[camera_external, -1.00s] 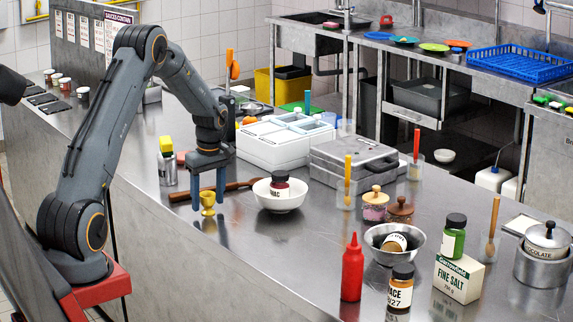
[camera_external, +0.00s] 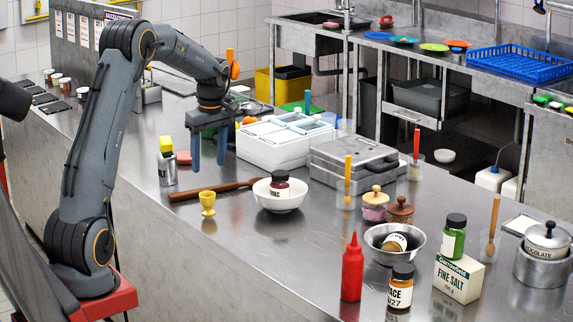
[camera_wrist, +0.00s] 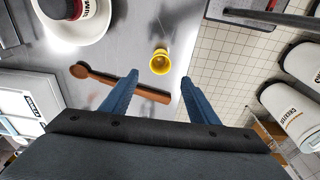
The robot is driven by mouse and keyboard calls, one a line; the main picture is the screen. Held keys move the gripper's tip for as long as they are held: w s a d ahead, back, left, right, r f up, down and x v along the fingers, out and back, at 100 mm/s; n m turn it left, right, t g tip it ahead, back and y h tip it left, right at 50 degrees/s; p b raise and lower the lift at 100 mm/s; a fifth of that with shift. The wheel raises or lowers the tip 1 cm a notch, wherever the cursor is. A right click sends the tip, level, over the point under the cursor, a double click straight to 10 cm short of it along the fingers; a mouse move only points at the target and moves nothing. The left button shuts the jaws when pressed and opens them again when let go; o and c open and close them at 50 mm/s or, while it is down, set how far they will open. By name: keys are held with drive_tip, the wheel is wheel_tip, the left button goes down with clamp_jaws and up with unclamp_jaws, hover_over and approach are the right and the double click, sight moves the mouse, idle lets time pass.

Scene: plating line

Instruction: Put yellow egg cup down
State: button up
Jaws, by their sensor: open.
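The yellow egg cup (camera_external: 208,203) stands upright on the steel counter, left of the white bowl. It also shows in the wrist view (camera_wrist: 160,62), beyond the fingertips and between their lines. My gripper (camera_external: 208,168) is open and empty, raised above and behind the egg cup, apart from it. In the wrist view its two blue fingers (camera_wrist: 159,78) are spread wide with nothing between them.
A wooden spoon (camera_external: 222,190) lies just behind the egg cup. A white bowl (camera_external: 279,201) holding a jar stands to its right. A yellow-capped shaker (camera_external: 167,165) stands behind left. The counter (camera_external: 240,245) in front is clear.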

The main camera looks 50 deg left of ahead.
drive_tip(key=s+d+f+m, duration=0.3)
drive_tip(key=d+m, duration=0.2)
drive_tip(key=d, duration=0.6)
drive_tip(key=s+d+f+m, duration=0.2)
drive_tip(key=s+d+m, duration=0.2)
drive_tip(key=d, duration=0.6)
drive_tip(key=s+d+f+m, duration=0.3)
drive_tip(key=s+d+m, duration=0.1)
drive_tip(key=s+d, duration=0.2)
drive_tip(key=s+d+f+m+t+h, duration=0.1)
drive_tip(key=s+d+f+m, duration=0.2)
drive_tip(key=s+d, duration=0.4)
drive_tip(key=shift+s+m, duration=0.75)
drive_tip(key=shift+m, duration=0.15)
